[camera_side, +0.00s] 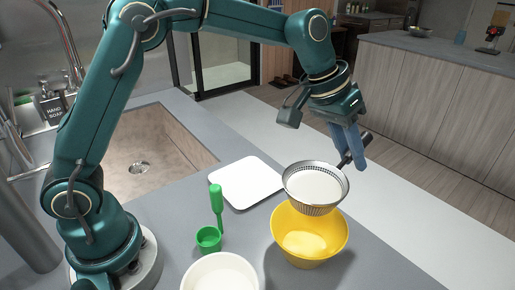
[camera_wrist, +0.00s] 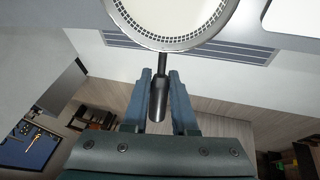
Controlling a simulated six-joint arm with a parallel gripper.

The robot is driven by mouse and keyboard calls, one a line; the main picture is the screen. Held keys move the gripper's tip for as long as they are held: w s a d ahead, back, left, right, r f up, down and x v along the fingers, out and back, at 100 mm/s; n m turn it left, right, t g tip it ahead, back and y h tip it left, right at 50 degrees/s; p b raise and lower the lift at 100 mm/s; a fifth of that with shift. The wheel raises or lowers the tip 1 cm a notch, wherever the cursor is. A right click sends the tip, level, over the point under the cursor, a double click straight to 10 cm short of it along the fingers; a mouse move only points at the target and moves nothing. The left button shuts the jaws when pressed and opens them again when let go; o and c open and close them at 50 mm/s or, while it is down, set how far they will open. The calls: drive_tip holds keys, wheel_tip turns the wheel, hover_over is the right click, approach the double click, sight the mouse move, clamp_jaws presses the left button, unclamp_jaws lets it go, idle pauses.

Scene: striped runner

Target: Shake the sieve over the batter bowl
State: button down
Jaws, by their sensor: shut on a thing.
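The sieve (camera_side: 317,187) is a grey mesh bowl with white powder inside and a dark handle. My gripper (camera_side: 347,160) is shut on the handle, and the sieve is held above the yellow batter bowl (camera_side: 309,243). The batter bowl stands on the grey counter, with pale yellow batter (camera_side: 305,242) in it. In the wrist view, the handle lies between the two blue fingers of my gripper (camera_wrist: 160,80), and part of the sieve (camera_wrist: 180,42) shows at the top. The bowl is not clearly seen in that view.
A white bowl (camera_side: 220,275) stands left of the batter bowl at the front. A white board (camera_side: 246,182) lies behind, near the sink (camera_side: 140,150). The counter edge is to the right.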

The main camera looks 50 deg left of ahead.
drive_tip(key=shift+s+d+f, duration=0.15)
drive_tip(key=shift+s+d, duration=0.05)
drive_tip(key=shift+d, duration=0.25)
drive_tip(key=shift+f, duration=1.85)
drive_tip(key=shift+a, duration=0.65)
